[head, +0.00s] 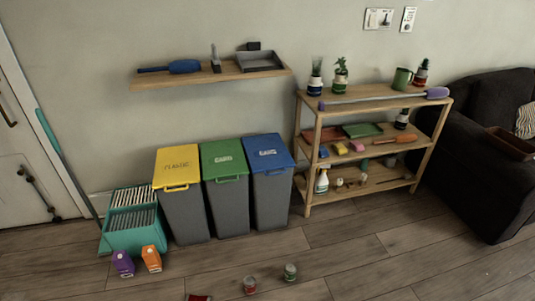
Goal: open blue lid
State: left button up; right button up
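In the head view, a grey bin with a blue lid (267,151) stands against the wall. It is the rightmost of three bins, and its blue lid looks closed. A handle shows at the lid's front edge. A pale label is on the lid, too small to read. The bin's grey body (271,201) rests on the floor. Neither of my grippers is in view.
Bins with a green lid (223,158) and a yellow lid (176,164) stand to its left, a wooden shelf unit (306,203) to its right. A wall shelf (215,77) hangs above. Cans (249,285) (290,272) and cartons (123,264) (151,259) stand on the floor.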

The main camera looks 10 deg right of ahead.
aim_at(265, 153)
jog(key=i+j+z, duration=0.1)
jog(key=i+j, duration=0.85)
jog(key=i, duration=0.15)
